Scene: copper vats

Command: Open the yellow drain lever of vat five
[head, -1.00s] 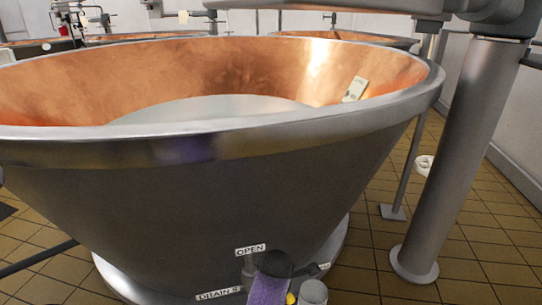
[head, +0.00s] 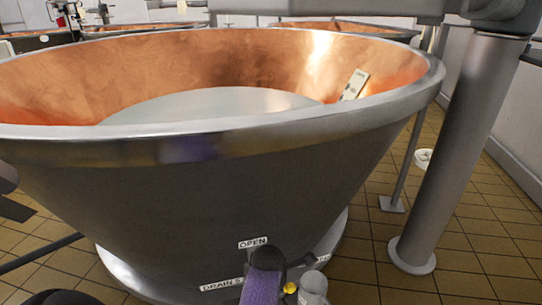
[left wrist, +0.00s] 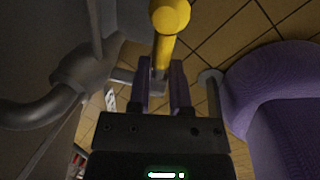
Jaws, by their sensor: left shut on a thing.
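The yellow drain lever shows in the left wrist view (left wrist: 163,45) as a yellow rod with a round knob. Its lower end runs between the two purple fingers of my left gripper (left wrist: 161,80), which is shut on it. In the head view only a small yellow knob (head: 290,287) shows, low at the front of the large copper-lined vat (head: 130,205). A white "OPEN" label (head: 253,243) is on the vat's lower wall, above a "DRAIN 5" label (head: 221,284). A purple arm part partly covers the lever area. My right gripper is not in view.
A grey cylindrical fitting (head: 313,287) is close to the right of the knob. A thick metal post (head: 435,170) stands right of the vat. Tiled floor (head: 380,265) is open between them. In the left wrist view a grey curved pipe (left wrist: 40,112) is at left.

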